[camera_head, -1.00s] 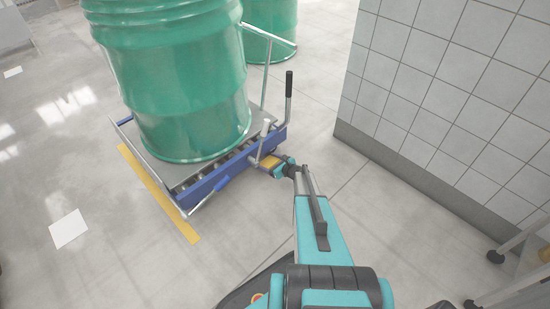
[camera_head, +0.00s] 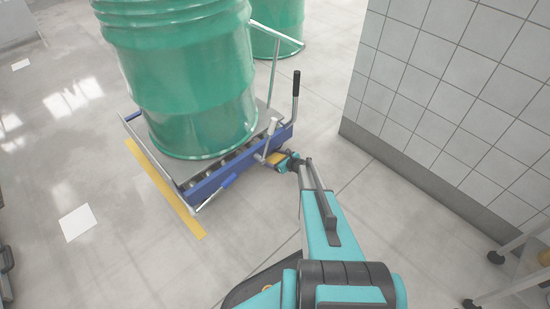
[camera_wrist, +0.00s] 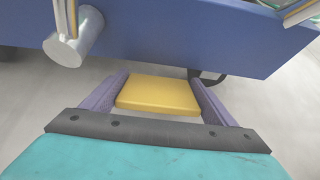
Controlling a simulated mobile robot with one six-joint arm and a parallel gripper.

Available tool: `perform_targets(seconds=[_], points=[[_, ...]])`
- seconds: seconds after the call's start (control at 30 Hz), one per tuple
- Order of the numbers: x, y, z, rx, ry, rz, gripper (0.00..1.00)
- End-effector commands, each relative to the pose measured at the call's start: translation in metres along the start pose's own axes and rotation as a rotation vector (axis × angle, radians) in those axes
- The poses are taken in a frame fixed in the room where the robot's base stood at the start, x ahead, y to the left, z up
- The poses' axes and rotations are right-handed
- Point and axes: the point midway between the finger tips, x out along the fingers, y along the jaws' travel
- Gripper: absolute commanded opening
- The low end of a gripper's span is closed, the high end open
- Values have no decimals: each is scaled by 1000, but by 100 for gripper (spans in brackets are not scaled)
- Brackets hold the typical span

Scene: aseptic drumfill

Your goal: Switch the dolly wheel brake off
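The dolly (camera_head: 212,180) has a blue frame and carries a large green drum (camera_head: 188,90). In the wrist view its blue side (camera_wrist: 180,35) spans the top. A flat yellow pad (camera_wrist: 157,93), seemingly the wheel brake pedal, sits low beside that side; it also shows in the head view (camera_head: 276,158). My gripper (camera_wrist: 156,98) is at the pad, one finger on each side. The fingers are apart and the pad nearly fills the space between them. I cannot tell whether they touch it. The wheel is mostly hidden; a dark curved part (camera_wrist: 207,77) shows behind the pad.
A metal post end (camera_wrist: 72,45) stands left of my gripper. An upright handle with a black grip (camera_head: 296,84) rises at the dolly's right. A tiled wall (camera_head: 450,90) is to the right. A second green drum (camera_head: 278,25) stands behind. Floor at left is largely clear.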

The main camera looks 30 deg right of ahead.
Motion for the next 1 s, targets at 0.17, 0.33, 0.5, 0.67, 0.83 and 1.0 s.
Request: perform_targets(seconds=[0.17,0.33,0.5,0.67,0.83,1.0], points=[[2,2,2,-2,-2,2,97],[2,3,2,-2,-2,4,97],[-1,3,2,-2,-1,5,97],[-12,3,3,-2,-1,5,97],[-31,4,4,-1,-1,4,97],[-56,4,5,-1,-2,4,97]])
